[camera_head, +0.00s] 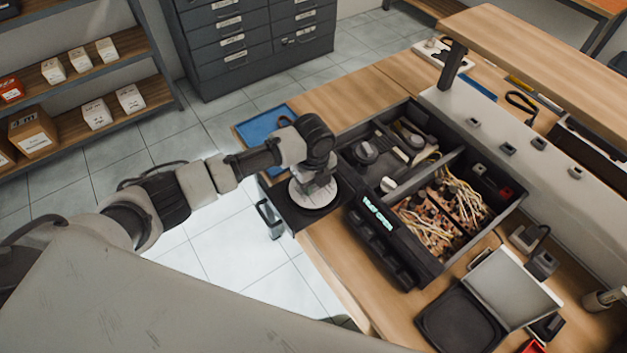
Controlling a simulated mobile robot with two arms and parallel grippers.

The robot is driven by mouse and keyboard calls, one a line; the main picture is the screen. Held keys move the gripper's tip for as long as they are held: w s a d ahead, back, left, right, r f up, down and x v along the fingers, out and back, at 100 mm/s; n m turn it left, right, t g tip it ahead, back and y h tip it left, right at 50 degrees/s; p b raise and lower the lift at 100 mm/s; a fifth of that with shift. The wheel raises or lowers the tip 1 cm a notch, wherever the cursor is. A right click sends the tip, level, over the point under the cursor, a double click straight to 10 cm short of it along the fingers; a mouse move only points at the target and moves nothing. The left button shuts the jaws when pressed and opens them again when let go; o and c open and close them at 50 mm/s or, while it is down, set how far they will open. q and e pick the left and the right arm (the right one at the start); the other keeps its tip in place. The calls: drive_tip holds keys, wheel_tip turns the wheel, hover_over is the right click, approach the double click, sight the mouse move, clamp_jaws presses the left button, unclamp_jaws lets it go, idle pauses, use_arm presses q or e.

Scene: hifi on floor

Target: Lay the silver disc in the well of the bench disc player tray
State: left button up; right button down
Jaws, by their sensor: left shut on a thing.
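The silver disc (310,202) is a pale, flat round plate at the middle of the head view. My left gripper (318,184) points down over it and is shut on it; the fingers and wrist hide the disc's centre and far edge. The disc is over the black disc player tray (293,217), which sticks out to the left of the player. The disc covers the well, and I cannot tell whether it touches the tray. The disc player (372,238) is an opened black case with a lit green display. My right gripper is out of view.
A blue mat (266,124) lies behind the tray on the wooden bench. Wires and boards (440,212) fill the open case. A black box with a raised lid (460,318) stands at the front right. A shelf (488,75) overhangs the bench's back.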

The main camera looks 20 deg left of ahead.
use_arm(q)
drive_tip(key=shift+f, duration=0.4)
idle(0.3)
drive_tip(key=o, duration=1)
wheel_tip(320, 180, up, 11)
drive_tip(key=shift+f+b, duration=0.1)
drive_tip(key=shift+b, duration=0.75)
wheel_tip(320, 180, up, 7)
drive_tip(key=p, duration=0.8)
